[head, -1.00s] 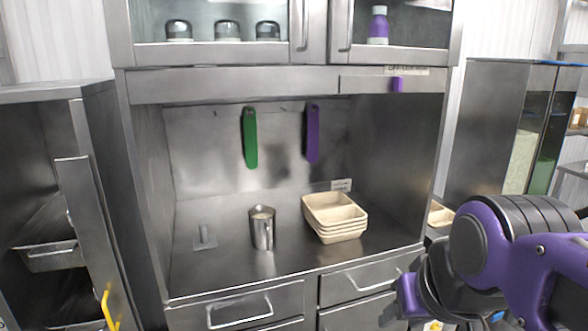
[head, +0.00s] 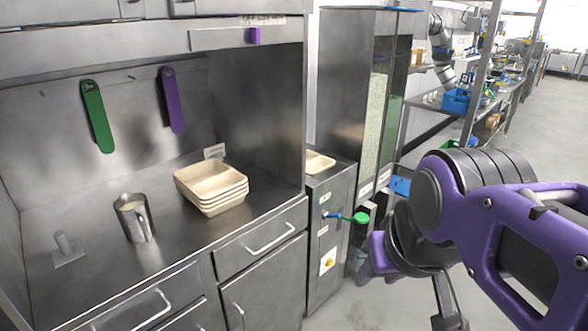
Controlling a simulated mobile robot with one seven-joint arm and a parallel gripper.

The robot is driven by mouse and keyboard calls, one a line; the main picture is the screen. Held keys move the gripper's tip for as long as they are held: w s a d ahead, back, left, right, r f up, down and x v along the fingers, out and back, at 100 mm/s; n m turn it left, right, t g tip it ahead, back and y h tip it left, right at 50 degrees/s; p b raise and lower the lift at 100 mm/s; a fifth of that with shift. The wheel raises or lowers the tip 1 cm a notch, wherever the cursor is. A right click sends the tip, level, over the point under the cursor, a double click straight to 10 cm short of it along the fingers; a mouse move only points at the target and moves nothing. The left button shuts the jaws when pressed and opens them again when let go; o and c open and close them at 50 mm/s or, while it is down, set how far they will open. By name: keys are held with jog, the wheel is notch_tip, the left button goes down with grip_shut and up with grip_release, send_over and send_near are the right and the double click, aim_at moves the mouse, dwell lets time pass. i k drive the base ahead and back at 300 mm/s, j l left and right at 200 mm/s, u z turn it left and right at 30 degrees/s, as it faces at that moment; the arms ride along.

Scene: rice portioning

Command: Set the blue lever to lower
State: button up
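A small blue lever (head: 331,215) shows on the front of a steel dispenser cabinet (head: 324,270) in the head view. A larger green lever (head: 357,218) is just to its right and partly overlaps it. The lever's exact setting is too small to tell. My purple and black arm fills the right side. My gripper (head: 400,275) is at its lower left end, right of and below the levers in the picture, apart from them. Its fingertips are mostly hidden, so its opening cannot be told.
Stacked beige trays (head: 212,187) and a metal cup (head: 134,218) stand on the steel counter at left. One beige tray (head: 319,162) sits on the dispenser cabinet. Tall clear-fronted bins (head: 372,120) stand behind. Open floor (head: 535,120) lies at right.

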aim_at(333, 215)
jog(key=i+l, duration=0.5)
jog(key=i+l+u, duration=0.15)
jog(key=i+l, duration=0.9)
jog(key=l, duration=0.15)
jog(key=k+j+z, duration=0.1)
jog(key=k, duration=0.3)
jog(key=i+l+u, duration=0.15)
jog(key=i, duration=0.25)
